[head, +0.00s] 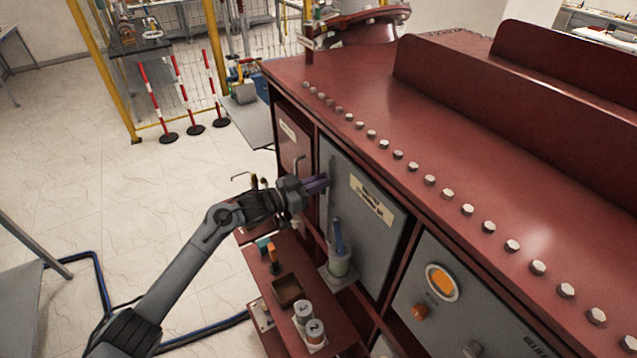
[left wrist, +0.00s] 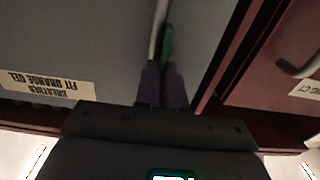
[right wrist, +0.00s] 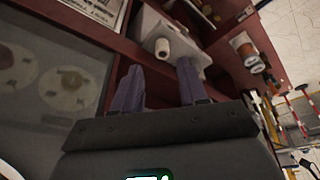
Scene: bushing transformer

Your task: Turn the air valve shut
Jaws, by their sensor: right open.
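I cannot make out for certain which part is the air valve. My left gripper (head: 318,186) is at the grey door (head: 365,225) of the dark red cabinet. In the left wrist view its purple fingers (left wrist: 163,85) are close together around the lower end of a slim grey handle (left wrist: 158,32), with a green piece (left wrist: 167,42) beside it. My right gripper (right wrist: 160,88) is open and empty in the right wrist view. Beyond its fingertips is a pale box (right wrist: 175,35) with a short whitish cylinder (right wrist: 163,48) on its face. The right gripper is not in the head view.
The red cabinet top (head: 450,140) has a row of bolts. A red shelf (head: 270,290) in front holds a small brown tray (head: 287,290) and several jars (head: 303,312). A panel with an orange round window (head: 441,282) is at the right. Striped posts (head: 178,95) stand on open floor.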

